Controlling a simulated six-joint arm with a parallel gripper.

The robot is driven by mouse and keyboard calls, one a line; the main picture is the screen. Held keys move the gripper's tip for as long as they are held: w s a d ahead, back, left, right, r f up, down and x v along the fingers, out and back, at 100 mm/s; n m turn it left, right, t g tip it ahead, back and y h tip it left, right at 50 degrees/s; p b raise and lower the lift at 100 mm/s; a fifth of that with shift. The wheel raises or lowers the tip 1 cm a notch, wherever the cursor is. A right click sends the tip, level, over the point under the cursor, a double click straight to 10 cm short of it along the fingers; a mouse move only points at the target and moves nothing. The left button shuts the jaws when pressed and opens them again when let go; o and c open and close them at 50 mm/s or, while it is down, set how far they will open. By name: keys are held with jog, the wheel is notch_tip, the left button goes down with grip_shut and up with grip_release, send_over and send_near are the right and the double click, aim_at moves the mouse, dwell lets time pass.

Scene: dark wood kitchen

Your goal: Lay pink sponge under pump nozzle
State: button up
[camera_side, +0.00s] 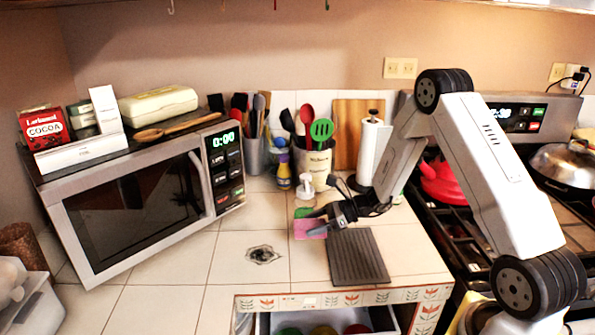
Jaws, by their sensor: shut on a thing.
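The pink sponge (304,230) is low over or on the white tiled counter, left of the dark ribbed mat. My gripper (315,222) reaches in from the right and is shut on the sponge's right side. The fingers hide part of the sponge, and I cannot tell whether it touches the tiles. A white pump bottle (305,188) stands just behind the sponge. Its nozzle is too small to make out clearly. A green item (303,212) lies between the bottle and the pink sponge.
The dark ribbed mat (357,257) lies in front of my gripper. Utensil crocks (313,160), a yellow-and-blue bottle (283,172) and a paper towel roll (373,150) stand behind. A microwave (140,200) is left, the stove right. Tiles around the patterned tile (263,254) are clear.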

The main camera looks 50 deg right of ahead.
aim_at(310, 244)
jog(key=shift+w+f, duration=0.35)
jog(key=shift+f, duration=0.1)
jog(key=shift+w+f, duration=0.15)
jog(key=shift+f, duration=0.1)
jog(key=shift+d+f, duration=0.1)
jog(key=shift+f, duration=1.4)
jog(key=shift+f, duration=0.15)
jog(key=o, duration=1)
jog(key=shift+w, duration=0.1)
